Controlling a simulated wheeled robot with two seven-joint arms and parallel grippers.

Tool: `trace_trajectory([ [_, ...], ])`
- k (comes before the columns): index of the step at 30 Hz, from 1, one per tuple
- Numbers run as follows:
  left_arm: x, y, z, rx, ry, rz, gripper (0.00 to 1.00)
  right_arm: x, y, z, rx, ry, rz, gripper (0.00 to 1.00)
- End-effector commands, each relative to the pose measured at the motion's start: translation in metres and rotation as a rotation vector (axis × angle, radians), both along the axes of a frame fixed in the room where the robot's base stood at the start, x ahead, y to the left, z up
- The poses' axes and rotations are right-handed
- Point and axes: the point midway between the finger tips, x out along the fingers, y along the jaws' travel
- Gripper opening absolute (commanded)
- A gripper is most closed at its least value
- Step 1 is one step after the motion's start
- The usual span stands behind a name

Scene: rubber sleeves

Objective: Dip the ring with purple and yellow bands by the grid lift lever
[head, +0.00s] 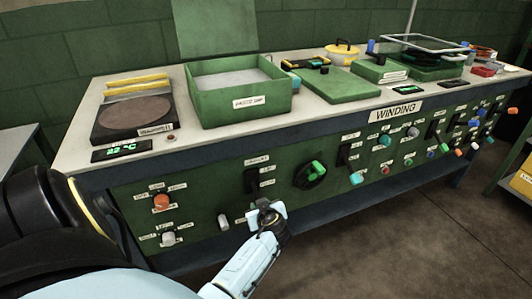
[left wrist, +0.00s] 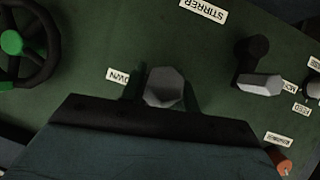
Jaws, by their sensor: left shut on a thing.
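My left gripper (head: 268,212) is at the green front panel, just below a black lever slot (head: 252,181). In the left wrist view a grey hexagonal lever knob (left wrist: 163,87) sits between the fingers of this gripper, which is shut on it. A partly covered label ending in "OWN" (left wrist: 117,76) is beside the knob. I cannot make out the ring with purple and yellow bands in either view. My right gripper is not in view.
A green open box (head: 240,95) and a dark plate device (head: 134,112) with a lit display (head: 122,150) stand on the bench. A black handwheel with a green knob (head: 310,174), knobs and other levers crowd the panel. The floor in front is clear.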

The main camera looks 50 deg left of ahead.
Motion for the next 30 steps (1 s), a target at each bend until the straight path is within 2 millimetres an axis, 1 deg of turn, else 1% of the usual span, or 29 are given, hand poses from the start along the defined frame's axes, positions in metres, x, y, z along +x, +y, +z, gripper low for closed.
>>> trace_trajectory([
  [1,-0.0034,0.0044,-0.0019,0.005,0.004,0.009,0.00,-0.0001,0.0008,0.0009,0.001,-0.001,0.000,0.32],
  [13,-0.0040,0.0053,-0.0021,0.006,0.004,0.010,0.00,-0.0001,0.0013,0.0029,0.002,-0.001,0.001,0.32],
  [14,-0.0040,0.0053,-0.0022,0.006,0.004,0.010,0.32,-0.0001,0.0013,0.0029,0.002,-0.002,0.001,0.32],
  [18,-0.0033,0.0043,-0.0021,0.005,0.003,0.008,0.50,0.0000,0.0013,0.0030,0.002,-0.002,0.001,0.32],
  [19,-0.0031,0.0040,-0.0019,0.005,0.003,0.007,0.52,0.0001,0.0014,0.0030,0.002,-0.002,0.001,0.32],
  [26,-0.0019,0.0026,-0.0012,0.004,0.000,0.004,0.52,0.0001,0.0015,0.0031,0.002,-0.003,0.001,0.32],
  [30,-0.0040,-0.0024,0.0019,0.003,0.000,0.003,0.52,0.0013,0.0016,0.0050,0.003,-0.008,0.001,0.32],
])
